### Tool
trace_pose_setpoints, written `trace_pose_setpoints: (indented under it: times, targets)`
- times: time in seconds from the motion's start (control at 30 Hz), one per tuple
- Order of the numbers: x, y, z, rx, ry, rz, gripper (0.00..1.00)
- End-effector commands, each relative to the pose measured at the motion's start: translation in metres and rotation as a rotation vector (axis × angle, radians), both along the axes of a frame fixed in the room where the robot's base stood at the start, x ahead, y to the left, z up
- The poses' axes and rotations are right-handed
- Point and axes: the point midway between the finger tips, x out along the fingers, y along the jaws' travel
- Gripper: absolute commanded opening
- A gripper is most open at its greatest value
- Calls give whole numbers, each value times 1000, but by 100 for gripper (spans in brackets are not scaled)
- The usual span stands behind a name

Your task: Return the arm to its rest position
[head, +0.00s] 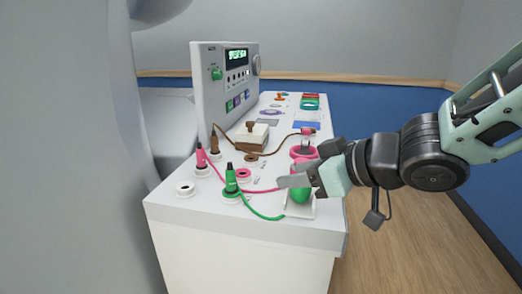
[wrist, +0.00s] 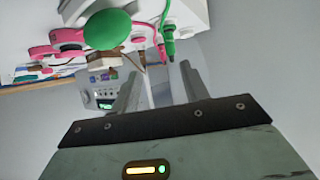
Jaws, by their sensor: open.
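My gripper (head: 292,181) is at the end of my arm, which reaches in from the right in the head view. Its fingers are above the front right part of the white cabinet top (head: 215,213), close to a green ball-like object (head: 300,194). In the wrist view my gripper (wrist: 160,85) shows two grey fingers spread apart with nothing between them. The green object (wrist: 107,29) shows there above the left finger, outside the jaws. In the head view the gripper partly hides the green object.
A green plug (head: 231,181) and a pink plug (head: 201,158) with cables stand on the cabinet. A grey console (head: 224,83) stands at its back left. A large grey curved body (head: 70,150) fills the left. Open wooden floor (head: 400,245) lies to the right.

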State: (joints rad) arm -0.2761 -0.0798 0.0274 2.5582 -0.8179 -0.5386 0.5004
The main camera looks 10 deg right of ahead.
Motion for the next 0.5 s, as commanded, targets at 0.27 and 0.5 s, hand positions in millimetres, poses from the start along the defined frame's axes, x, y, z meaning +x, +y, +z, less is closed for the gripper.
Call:
trace_pose_setpoints:
  times: [0.27, 0.5]
  targets:
    - [-47, -11, -62, -313, 289, -164, 45]
    - [-132, -15, -97, -530, 614, -145, 45]
